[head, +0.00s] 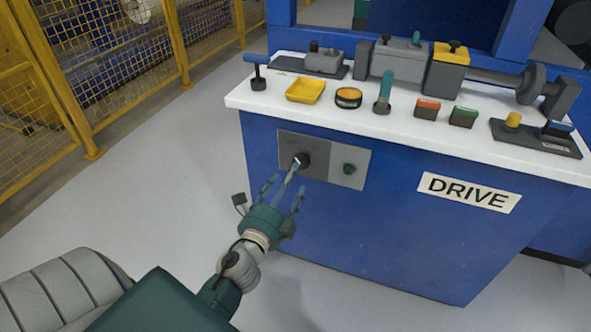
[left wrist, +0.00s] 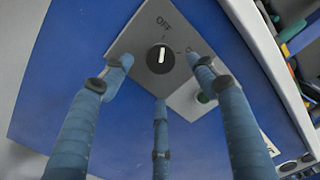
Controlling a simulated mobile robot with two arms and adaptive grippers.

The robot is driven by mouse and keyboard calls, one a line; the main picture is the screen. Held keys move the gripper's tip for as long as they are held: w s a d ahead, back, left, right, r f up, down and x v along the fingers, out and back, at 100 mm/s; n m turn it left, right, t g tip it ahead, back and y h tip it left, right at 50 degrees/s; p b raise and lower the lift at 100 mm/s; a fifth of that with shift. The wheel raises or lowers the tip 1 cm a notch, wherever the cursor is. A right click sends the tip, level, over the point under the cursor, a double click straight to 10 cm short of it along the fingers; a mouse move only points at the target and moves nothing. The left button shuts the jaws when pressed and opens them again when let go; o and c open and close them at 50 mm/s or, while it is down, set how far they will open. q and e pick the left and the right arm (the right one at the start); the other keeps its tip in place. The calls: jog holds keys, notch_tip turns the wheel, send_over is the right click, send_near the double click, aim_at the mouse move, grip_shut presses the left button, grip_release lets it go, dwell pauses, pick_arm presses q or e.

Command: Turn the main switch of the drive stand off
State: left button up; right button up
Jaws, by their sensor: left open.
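The main switch (head: 303,159) is a round black knob on a grey panel (head: 323,176) on the front of the blue drive stand (head: 390,230). In the left wrist view the knob (left wrist: 160,58) has a white bar lying roughly in line with the tick below the word OFF. A second tick sits to its right, its label partly hidden by a finger. My left gripper (head: 284,186) is open in front of the panel, fingers spread toward the knob. Its fingers (left wrist: 160,82) frame the knob in the wrist view; I cannot tell whether any touches it. My right gripper is not in view.
A green button (head: 349,169) sits right of the knob on the panel. The white worktop (head: 385,125) overhangs above, holding a yellow tray (head: 306,90), a roller and small parts. A yellow mesh fence (head: 90,80) stands left; the floor between is clear.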

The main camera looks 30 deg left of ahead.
pick_arm(q)
jog(key=shift+v, duration=2.4)
jog(key=shift+a, duration=0.1)
